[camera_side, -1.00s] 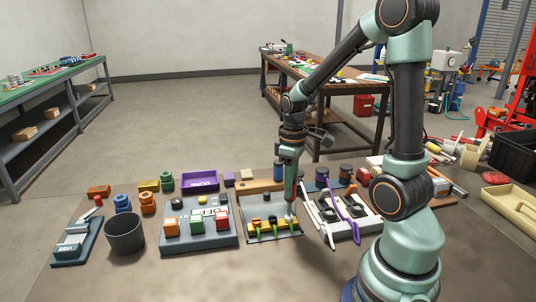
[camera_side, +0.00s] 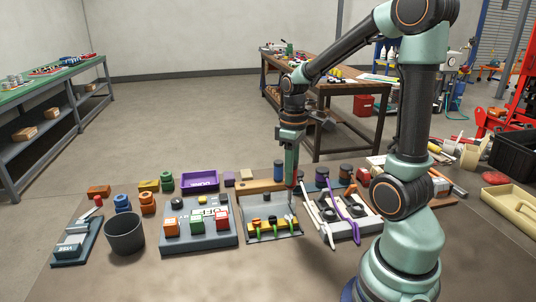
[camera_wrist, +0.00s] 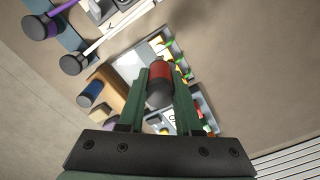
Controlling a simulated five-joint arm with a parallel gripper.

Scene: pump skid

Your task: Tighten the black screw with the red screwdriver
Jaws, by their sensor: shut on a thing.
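In the wrist view my gripper (camera_wrist: 160,88) is shut on the red screwdriver (camera_wrist: 161,78), whose handle is red and dark grey. In the side view its thin shaft hangs down toward the right part of the panel; I cannot tell whether the tip touches anything. The panel carries a yellow strip with several small green-handled parts and a small black piece (camera_side: 267,197). I cannot tell for sure whether that piece is the black screw.
Left of the panel stands a grey block with coloured cubes (camera_side: 197,238), then a dark cup (camera_side: 125,235). A purple tray (camera_side: 199,181) lies behind. Right of the panel, white and purple long-handled pieces (camera_side: 349,205) lie close to my arm. The front of the table is clear.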

